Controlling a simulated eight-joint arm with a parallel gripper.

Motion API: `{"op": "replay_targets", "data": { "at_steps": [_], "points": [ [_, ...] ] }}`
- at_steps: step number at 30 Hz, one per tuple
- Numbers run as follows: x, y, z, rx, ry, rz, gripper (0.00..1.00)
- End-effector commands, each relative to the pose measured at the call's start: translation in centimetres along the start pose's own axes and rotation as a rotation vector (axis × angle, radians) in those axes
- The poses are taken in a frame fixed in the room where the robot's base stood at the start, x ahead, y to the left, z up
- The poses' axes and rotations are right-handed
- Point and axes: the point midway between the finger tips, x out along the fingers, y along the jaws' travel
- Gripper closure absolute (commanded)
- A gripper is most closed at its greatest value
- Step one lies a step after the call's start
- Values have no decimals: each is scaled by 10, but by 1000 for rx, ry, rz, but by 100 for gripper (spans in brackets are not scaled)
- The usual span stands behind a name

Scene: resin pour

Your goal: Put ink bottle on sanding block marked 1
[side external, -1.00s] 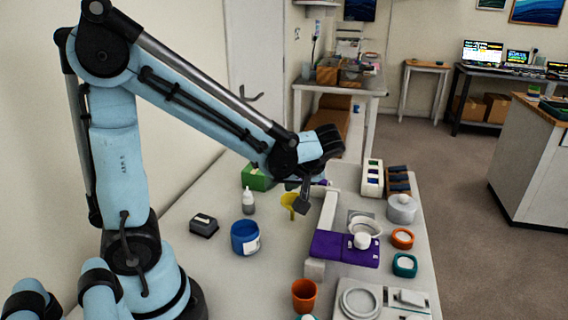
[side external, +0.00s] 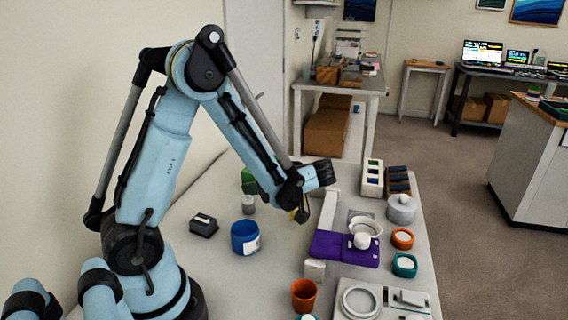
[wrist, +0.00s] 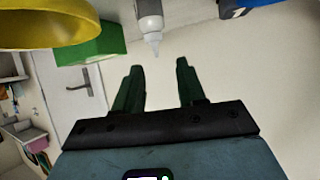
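My gripper (side external: 302,215) is to the right of the bottle in the side view. Its fingers (wrist: 160,68) are apart with nothing between them.
A blue cup (side external: 245,238) and a dark box (side external: 203,225) stand near the bottle. A yellow funnel (wrist: 45,25) and green box (wrist: 95,45) are close to my gripper. A purple mat (side external: 330,246) and orange cup (side external: 305,295) are further right.

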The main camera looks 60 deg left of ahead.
Motion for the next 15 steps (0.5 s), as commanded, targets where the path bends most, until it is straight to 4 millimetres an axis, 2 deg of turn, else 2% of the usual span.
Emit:
{"op": "replay_targets", "data": {
  "at_steps": [10,15],
  "points": [
    [42,4,6,-1,-1,-2,60],
    [53,4,6,0,-1,1,60]
  ]
}}
